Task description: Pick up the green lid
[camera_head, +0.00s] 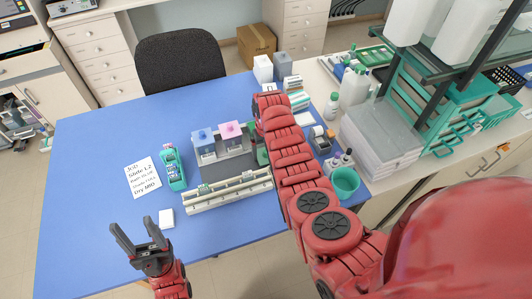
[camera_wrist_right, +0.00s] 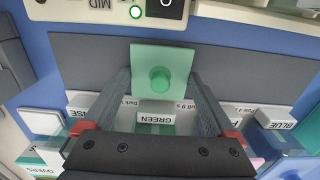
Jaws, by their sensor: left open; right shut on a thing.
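The green lid (camera_wrist_right: 162,60), a square plate with a round knob, is between the two fingers of my right gripper (camera_wrist_right: 160,82) in the right wrist view. The gripper is shut on it. The jar labelled GREEN (camera_wrist_right: 156,108) shows just below the lid in that view; I cannot tell how far apart they are. In the head view my right arm hides the lid and most of the green jar (camera_head: 262,154). My left gripper (camera_head: 133,236) is open and empty over the front left of the table.
Jars with a blue lid (camera_head: 203,136) and a pink lid (camera_head: 231,129) stand left of my right arm. A teal timer (camera_head: 173,168), note card (camera_head: 142,178) and white block (camera_head: 166,218) lie left. The blue table's left side is mostly clear.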

